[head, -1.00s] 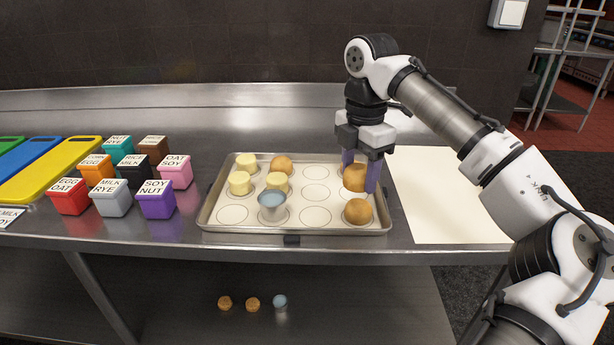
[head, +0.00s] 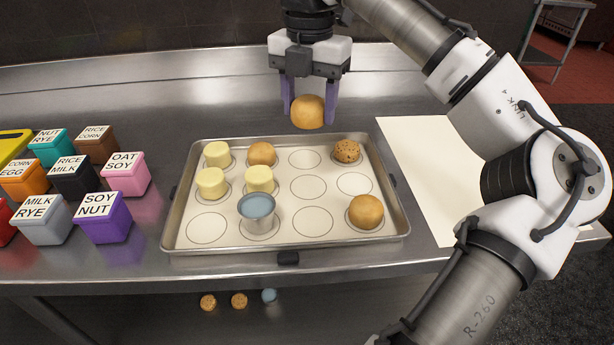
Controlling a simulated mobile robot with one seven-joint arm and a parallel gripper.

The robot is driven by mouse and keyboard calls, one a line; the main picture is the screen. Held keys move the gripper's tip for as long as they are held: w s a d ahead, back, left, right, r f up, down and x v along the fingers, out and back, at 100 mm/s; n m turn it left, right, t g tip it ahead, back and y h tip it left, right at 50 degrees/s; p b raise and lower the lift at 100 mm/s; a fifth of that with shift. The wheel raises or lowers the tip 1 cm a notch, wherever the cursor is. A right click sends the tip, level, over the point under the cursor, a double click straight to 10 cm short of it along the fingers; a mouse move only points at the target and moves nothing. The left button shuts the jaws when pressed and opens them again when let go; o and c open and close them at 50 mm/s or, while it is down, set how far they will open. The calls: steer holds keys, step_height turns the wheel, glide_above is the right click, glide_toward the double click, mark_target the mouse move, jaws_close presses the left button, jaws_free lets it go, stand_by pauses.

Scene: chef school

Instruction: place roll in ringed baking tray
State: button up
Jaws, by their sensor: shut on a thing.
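My gripper (head: 308,100) is shut on a round golden-brown roll (head: 307,112) and holds it up, in line with the tray's back edge. The ringed baking tray (head: 170,225) lies on the steel table. In it are a smooth roll (head: 261,153) at the back, another roll (head: 366,211) at front right, and a speckled roll (head: 346,151) at back right. Pale yellow pieces (head: 211,183) sit on left rings, and a blue-topped metal cup (head: 257,210) stands at the front. Bare rings show at back middle (head: 305,159), centre (head: 308,187), right middle (head: 355,184), front middle and front left.
Labelled coloured tubs, such as the purple one (head: 104,222), stand left of the tray. A cream sheet (head: 425,165) lies at the right. Two brown pieces and a blue-topped cup (head: 269,296) show below the table. My arm crosses the right side.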

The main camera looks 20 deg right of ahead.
mark_target(309, 186)
step_height(309, 186, down, 15)
steer(key=shift+r+b, duration=0.15)
steer(key=shift+b, duration=0.25)
steer(key=o, duration=1)
steer(key=shift+c, duration=0.2)
step_height(309, 186, up, 12)
steer(key=shift+r+p, duration=0.1)
steer(key=shift+p, duration=0.3)
